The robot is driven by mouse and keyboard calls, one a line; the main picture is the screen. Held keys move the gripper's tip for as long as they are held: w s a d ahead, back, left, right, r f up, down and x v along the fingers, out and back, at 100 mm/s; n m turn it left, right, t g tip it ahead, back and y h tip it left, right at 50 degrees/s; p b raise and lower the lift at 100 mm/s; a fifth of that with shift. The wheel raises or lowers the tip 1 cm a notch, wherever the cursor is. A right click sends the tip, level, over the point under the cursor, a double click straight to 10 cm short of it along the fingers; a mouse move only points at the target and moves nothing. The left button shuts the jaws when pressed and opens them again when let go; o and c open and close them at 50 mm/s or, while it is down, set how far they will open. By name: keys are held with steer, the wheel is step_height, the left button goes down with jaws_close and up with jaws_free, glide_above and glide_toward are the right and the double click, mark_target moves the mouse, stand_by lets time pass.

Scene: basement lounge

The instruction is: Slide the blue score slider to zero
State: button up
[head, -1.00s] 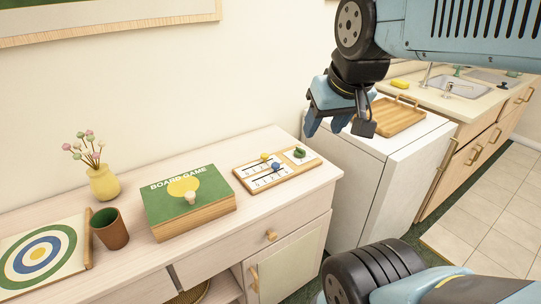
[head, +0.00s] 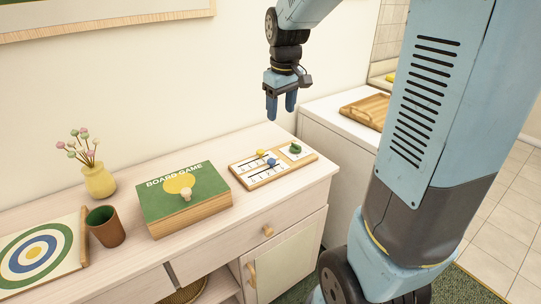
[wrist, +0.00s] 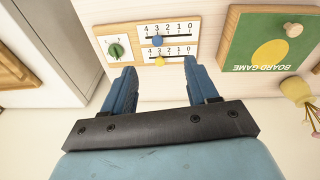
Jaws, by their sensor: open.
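The wooden score board (head: 262,181) lies on the right part of the light wood cabinet. Its blue slider knob (head: 272,162) is on the front track, nearer the right end. In the wrist view the board reads upside down; the blue slider (wrist: 158,40) sits about at the 3, with the 0 toward the picture's right. A yellow slider (head: 260,152) is on the other track. My gripper (head: 281,113) is open and empty, pointing down above the board, touching nothing. In the wrist view its fingers (wrist: 159,68) frame the tracks from both sides.
A green dial (head: 295,148) is at the board's right end. A board game box (head: 158,205) with a knob stands left of it, then a brown cup (head: 105,228), yellow vase (head: 99,182) and target board (head: 72,230).

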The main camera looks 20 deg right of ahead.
steer(key=n+g, duration=0.1)
steer(key=n, duration=0.1)
glide_above(272, 161)
step_height(272, 161, down, 7)
steer(key=f, duration=0.1)
steer(key=shift+g, duration=0.3)
step_height(272, 161, down, 14)
steer(key=shift+w+d+r, duration=0.1)
jaws_close()
stand_by(0.4)
